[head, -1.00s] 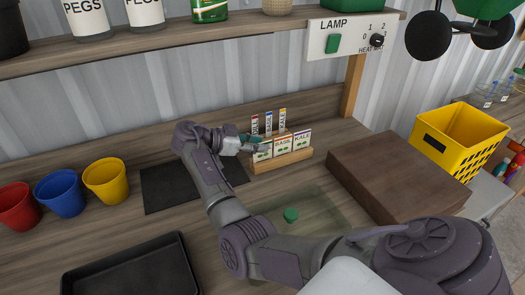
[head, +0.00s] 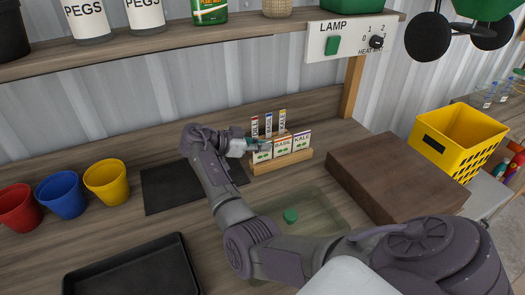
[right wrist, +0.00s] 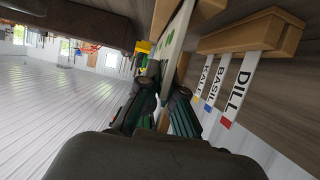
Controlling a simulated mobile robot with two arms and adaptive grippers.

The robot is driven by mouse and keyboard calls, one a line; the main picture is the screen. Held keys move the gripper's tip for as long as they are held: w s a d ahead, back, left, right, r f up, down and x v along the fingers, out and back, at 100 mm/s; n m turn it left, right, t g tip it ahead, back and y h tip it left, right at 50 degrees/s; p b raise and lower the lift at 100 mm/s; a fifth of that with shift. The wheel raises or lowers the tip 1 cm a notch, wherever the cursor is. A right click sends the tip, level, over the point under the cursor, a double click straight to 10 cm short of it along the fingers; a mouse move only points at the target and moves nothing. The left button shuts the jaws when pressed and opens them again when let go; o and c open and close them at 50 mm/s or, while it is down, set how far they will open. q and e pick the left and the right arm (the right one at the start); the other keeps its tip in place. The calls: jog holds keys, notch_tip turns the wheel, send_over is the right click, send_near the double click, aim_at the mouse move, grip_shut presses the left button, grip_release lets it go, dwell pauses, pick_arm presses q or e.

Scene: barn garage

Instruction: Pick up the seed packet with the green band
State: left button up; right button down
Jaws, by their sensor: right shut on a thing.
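A wooden rack (head: 284,161) stands on the bench and bears three seed packets in a row. The middle one, BASIL (head: 283,145), has an orange-red band, and the right one, KALE (head: 302,141), has a purple band. The leftmost packet (head: 262,155) shows green leaves; my gripper covers its top, so its band is hidden. My right gripper (head: 258,146) reaches in from the left and is shut on this leftmost packet, at the rack. In the right wrist view, the pale packet (right wrist: 177,38) stands between the dark fingers (right wrist: 165,92). My left gripper is not in view.
Label stakes stand behind the packets; DILL (right wrist: 239,88) shows in the right wrist view. A brown block (head: 392,170) is right of the rack, and a yellow crate (head: 455,140) farther right. Cups (head: 107,182) and a black tray (head: 130,275) are left. A shelf (head: 200,42) runs above.

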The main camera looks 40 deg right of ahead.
jog(key=shift+r+p, duration=0.3)
jog(key=shift+r, duration=0.25)
notch_tip(320, 180, up, 4)
jog(key=shift+s+f+p, duration=0.1)
jog(key=shift+p, duration=0.95)
jog(key=s+d+r+p, duration=0.4)
jog(key=s+r+p, duration=0.2)
jog(key=s+p, duration=0.4)
jog(key=shift+s, duration=0.4)
